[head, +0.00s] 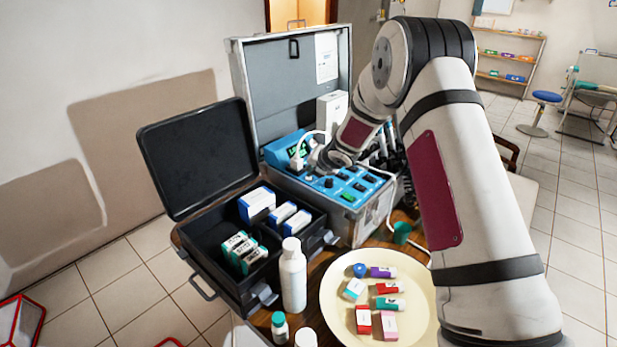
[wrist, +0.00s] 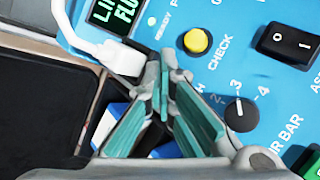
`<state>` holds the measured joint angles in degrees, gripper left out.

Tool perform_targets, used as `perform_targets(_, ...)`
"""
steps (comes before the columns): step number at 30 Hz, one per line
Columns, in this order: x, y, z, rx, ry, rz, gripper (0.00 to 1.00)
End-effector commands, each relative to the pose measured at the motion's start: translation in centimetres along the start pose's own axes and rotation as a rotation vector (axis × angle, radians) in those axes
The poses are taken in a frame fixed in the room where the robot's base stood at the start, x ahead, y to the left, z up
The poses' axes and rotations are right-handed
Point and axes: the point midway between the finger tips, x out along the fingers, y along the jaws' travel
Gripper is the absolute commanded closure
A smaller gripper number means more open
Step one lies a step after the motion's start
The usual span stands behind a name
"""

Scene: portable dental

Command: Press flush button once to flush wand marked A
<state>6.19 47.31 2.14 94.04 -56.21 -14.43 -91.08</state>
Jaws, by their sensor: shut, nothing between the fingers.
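The dental unit's blue control panel (head: 328,186) lies in the open grey case. In the wrist view the blue panel (wrist: 215,25) holds a round yellow button (wrist: 197,41), with the word CHECK beside it. I cannot read a flush label on the button. A dark display (wrist: 118,12) shows partly cut green text, "LIN" and "FLU". My gripper (wrist: 161,72) is shut and empty, its tips over the panel just left of and below the yellow button; contact cannot be told. No mark A is readable.
A white handpiece with a cable (wrist: 112,55) stands left of my fingertips. A black dial (wrist: 241,114) and a black rocker switch (wrist: 288,45) are to the right. An open black box (head: 205,280), a white bottle (head: 292,280) and a cream plate (head: 335,300) stand in front.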

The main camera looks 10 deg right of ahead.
Motion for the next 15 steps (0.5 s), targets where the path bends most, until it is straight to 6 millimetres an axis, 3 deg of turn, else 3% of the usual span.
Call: perform_targets(15,-1.02,0.70,0.72,0.000,0.000,0.000,1.00)
